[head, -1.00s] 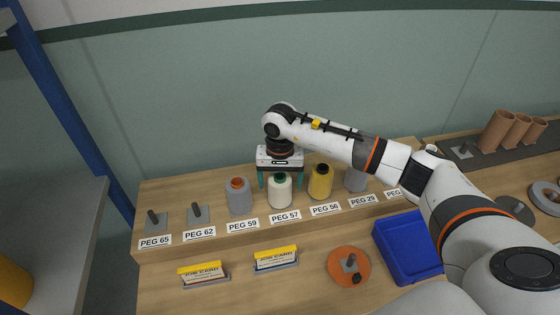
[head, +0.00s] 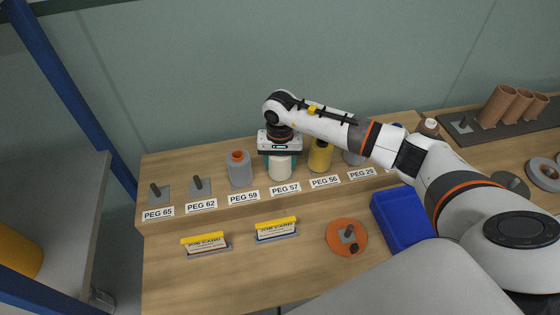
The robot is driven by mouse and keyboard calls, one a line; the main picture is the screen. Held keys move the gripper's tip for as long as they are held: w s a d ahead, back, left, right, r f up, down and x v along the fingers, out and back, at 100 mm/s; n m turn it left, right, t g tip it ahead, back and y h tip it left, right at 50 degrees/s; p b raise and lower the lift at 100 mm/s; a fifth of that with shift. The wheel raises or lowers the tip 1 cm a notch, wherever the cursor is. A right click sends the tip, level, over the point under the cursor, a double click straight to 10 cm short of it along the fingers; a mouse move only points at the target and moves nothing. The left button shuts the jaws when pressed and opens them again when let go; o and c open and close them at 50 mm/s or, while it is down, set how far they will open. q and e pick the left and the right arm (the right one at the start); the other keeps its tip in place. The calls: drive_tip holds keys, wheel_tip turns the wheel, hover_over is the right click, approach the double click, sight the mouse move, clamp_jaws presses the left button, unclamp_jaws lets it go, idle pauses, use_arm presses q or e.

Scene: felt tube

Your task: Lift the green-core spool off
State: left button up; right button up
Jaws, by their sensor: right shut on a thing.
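My left gripper is not in view.
A grey spool with orange core (head: 239,170) stands close left, and a yellow spool (head: 320,157) close right. Empty pegs (head: 198,187) are further left. In front are job cards (head: 276,229), an orange disc (head: 346,238) and a blue bin (head: 402,219).

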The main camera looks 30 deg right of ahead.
drive_tip(key=shift+r+p, duration=1.25)
drive_tip(key=shift+r, duration=1.5)
drive_tip(key=shift+r+p, duration=0.3)
drive_tip(key=shift+r, duration=0.5)
